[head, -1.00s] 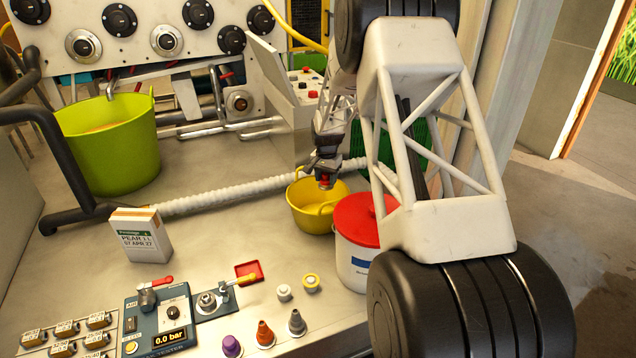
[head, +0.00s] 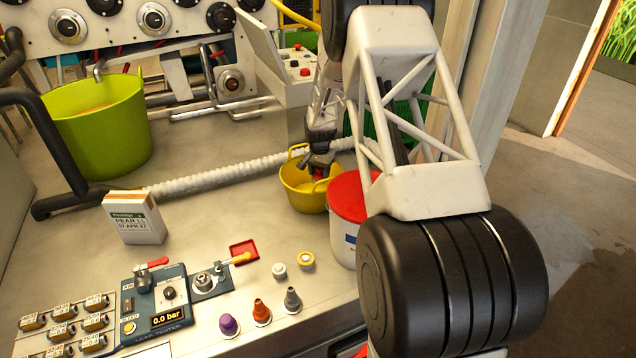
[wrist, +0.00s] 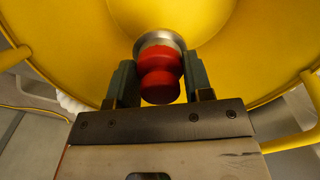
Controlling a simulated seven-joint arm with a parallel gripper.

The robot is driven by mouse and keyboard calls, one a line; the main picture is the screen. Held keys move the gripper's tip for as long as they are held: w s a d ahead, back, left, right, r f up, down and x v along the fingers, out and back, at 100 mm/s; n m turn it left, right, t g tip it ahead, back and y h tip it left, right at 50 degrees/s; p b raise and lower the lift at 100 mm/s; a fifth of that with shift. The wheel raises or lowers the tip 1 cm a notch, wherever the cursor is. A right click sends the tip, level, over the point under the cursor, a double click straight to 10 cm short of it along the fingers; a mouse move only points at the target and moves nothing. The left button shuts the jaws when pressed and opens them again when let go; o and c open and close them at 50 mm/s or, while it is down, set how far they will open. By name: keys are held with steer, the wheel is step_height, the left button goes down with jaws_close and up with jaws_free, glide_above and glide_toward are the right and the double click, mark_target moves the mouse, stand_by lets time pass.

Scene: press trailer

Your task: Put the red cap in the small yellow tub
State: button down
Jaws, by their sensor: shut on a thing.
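The small yellow tub (head: 302,195) stands on the bench left of a white bucket with a red lid. My gripper (head: 320,170) is at the tub's opening, pointing down. In the wrist view my gripper (wrist: 160,85) is shut on the red cap (wrist: 160,80), which has a rounded red body and a silvery rim at its far end. The yellow tub (wrist: 60,45) fills the wrist view behind the cap. I cannot tell whether the cap touches the tub's floor.
The red-lidded bucket (head: 350,205) stands close right of the tub. A large green tub (head: 100,130), a carton (head: 134,218) and a white corrugated hose (head: 220,178) lie to the left. A leak tester (head: 158,300) and several small caps stand at the front. Bare bench lies between.

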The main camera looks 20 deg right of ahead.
mark_target(319, 173)
steer(key=shift+f, duration=1.65)
steer(key=shift+f, duration=1.85)
steer(key=shift+f, duration=0.1)
steer(key=c, duration=0.5)
jaws_free()
step_height(319, 173, up, 12)
steer(key=shift+r, duration=0.1)
